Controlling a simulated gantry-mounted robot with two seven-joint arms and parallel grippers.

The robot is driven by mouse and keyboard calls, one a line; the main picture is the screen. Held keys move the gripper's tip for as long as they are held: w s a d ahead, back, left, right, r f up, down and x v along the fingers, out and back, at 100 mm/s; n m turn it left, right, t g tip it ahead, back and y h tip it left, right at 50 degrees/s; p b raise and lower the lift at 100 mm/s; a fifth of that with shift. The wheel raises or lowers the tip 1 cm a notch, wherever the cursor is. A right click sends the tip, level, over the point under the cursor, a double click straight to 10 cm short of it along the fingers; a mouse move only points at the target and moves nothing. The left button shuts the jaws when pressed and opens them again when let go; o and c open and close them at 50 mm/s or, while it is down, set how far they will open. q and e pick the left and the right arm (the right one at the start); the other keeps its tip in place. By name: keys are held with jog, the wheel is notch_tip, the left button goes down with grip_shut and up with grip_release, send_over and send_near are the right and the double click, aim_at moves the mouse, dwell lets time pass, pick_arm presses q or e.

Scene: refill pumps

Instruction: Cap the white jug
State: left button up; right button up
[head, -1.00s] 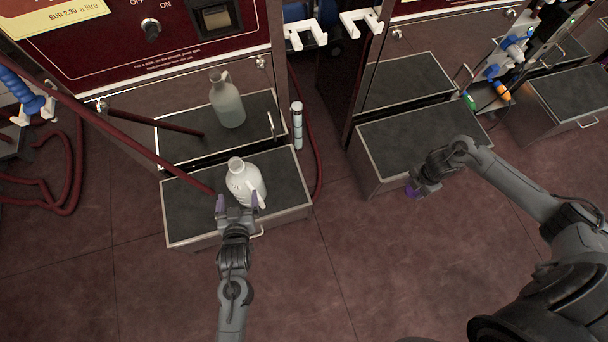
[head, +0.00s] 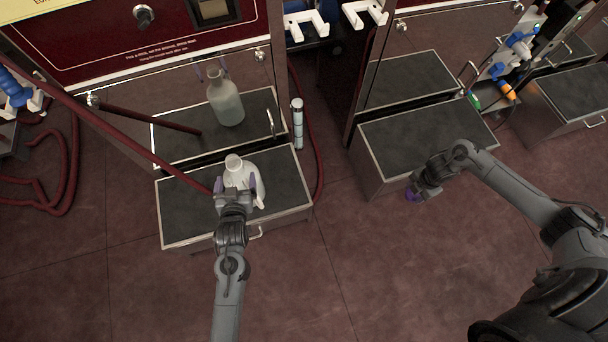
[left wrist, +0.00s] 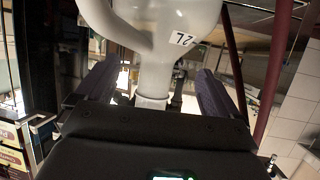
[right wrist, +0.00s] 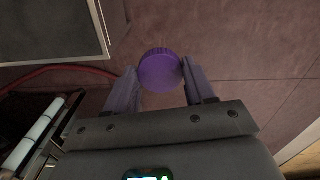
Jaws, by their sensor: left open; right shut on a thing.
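The white jug (head: 238,170) stands upright on the dark-topped pull-out shelf (head: 180,214), its mouth bare and its handle on the right. My left gripper (head: 235,186) is open at the near side of the jug. In the left wrist view the jug's neck (left wrist: 155,82) is between the two spread fingers, with gaps on both sides. The jug's body carries a small number label. My right gripper (head: 414,192) is shut on a purple cap (right wrist: 160,70), held off to the right, apart from the jug, over the floor beside another shelf.
A dark red hose (head: 138,147) crosses in front of the left machine and runs close to the jug. The machine's shiny front mirrors the jug and shelf. A second shelf (head: 425,140) is empty. The floor in front is clear.

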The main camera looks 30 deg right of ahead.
aim_at(237, 175)
pick_arm(q)
jog(key=b+x, duration=0.3)
jog(key=x, duration=0.1)
jog(key=shift+d+b, duration=0.2)
jog(key=shift+b, duration=0.2)
jog(key=shift+w+d, duration=0.15)
jog(key=shift+w, duration=0.45)
pick_arm(e)
notch_tip(237, 175, down, 4)
jog(key=shift+f, duration=0.1)
pick_arm(q)
jog(key=shift+s, duration=0.1)
jog(key=shift+c, duration=0.3)
